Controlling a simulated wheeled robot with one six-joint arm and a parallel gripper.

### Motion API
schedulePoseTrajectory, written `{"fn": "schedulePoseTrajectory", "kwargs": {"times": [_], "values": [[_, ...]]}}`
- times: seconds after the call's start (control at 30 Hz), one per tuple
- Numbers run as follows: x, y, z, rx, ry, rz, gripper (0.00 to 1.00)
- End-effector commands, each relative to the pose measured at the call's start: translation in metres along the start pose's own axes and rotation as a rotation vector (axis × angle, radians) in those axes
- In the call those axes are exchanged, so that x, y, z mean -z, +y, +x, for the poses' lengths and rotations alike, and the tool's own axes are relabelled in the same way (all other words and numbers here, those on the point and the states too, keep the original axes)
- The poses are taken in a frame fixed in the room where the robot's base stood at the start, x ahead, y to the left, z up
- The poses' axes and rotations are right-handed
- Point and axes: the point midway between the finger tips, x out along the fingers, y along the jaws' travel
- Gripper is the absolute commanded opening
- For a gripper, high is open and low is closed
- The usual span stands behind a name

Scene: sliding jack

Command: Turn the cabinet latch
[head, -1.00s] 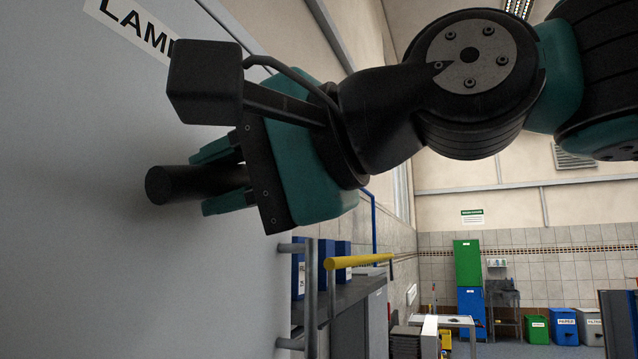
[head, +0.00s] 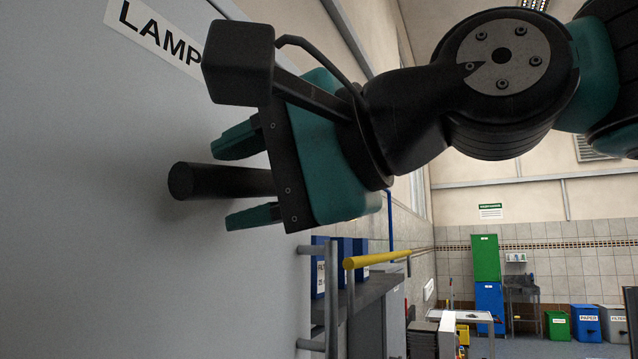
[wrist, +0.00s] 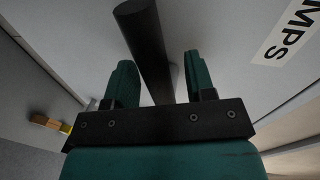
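The cabinet latch is a black round bar (head: 222,182) on the grey cabinet door (head: 90,250). It lies roughly level in the head view, its round end to the left. My gripper (head: 238,180) is open, with one teal finger above the bar and one below it, and gaps on both sides. In the wrist view the bar (wrist: 147,45) runs between the two spread fingers of my gripper (wrist: 158,80) without visible contact. The bar's inner end is hidden behind the gripper in the head view.
A white LAMPS label (head: 160,33) is on the door above the latch. A yellow rail (head: 378,258) and a grey bench (head: 372,290) with blue binders stand beyond the cabinet.

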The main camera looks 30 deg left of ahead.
Motion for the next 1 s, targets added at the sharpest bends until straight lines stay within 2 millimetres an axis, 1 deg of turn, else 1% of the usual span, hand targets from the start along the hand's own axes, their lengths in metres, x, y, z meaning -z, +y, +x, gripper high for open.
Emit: {"fn": "schedulePoseTrajectory", "kwargs": {"times": [0.33, 0.47, 0.57, 0.67, 0.9, 1.0], "values": [[0.000, 0.001, 0.000, -0.002, -0.001, -0.002, 0.50], [0.000, 0.002, -0.006, -0.001, 0.001, -0.002, 0.50], [0.001, 0.003, -0.021, 0.001, 0.003, -0.002, 0.50], [0.001, 0.004, -0.043, 0.002, 0.007, -0.003, 0.50], [0.002, 0.003, -0.105, 0.000, 0.010, -0.003, 0.50], [0.002, 0.002, -0.128, -0.001, 0.009, -0.003, 0.50]]}}
